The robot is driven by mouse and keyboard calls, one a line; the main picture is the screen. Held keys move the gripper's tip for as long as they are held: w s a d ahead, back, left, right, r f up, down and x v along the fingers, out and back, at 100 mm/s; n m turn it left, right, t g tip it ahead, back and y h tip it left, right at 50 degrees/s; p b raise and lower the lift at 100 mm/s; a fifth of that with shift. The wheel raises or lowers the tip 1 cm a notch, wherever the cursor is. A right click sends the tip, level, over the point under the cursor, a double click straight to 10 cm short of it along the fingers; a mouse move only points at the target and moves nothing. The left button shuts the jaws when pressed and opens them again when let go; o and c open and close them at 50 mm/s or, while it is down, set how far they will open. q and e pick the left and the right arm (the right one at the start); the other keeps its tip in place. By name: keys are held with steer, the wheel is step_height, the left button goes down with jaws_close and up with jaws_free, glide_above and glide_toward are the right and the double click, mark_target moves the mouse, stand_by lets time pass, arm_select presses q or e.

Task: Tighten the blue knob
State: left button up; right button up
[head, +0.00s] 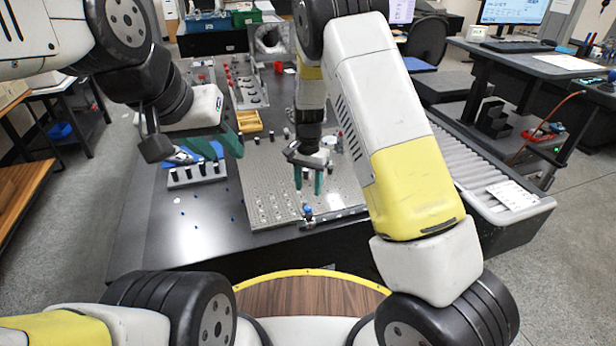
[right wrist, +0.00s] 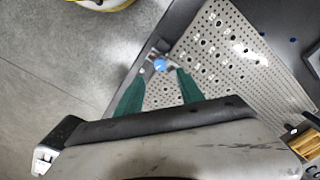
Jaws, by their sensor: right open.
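The blue knob (head: 308,211) stands on a small fitting at the front edge of the perforated metal plate. In the right wrist view the knob (right wrist: 159,65) shows just beyond the fingertips, in line with the gap between them. My right gripper (head: 309,192) has green fingers pointing down, apart and empty, a little above and behind the knob in the head view. The right wrist view shows the same gripper (right wrist: 160,76) open, with nothing between its fingers. My left gripper (head: 230,145) is over the left part of the table; its finger gap is not clear.
The perforated plate (head: 262,190) lies on the dark table (head: 160,235). A grey block with several black-topped pieces (head: 196,173) stands to its left, and a yellow tray (head: 249,122) lies behind. A roller conveyor (head: 470,165) runs along the right. The table's front left is mostly clear.

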mark_target(308, 208)
steer(key=n, duration=0.5)
steer(key=shift+s+d, duration=0.1)
steer(key=n, duration=0.6)
steer(key=shift+f+n, duration=0.1)
steer(key=shift+n, duration=0.3)
step_height(308, 208, down, 8)
steer(key=shift+r, duration=0.2)
steer(key=shift+c, duration=0.3)
jaws_close()
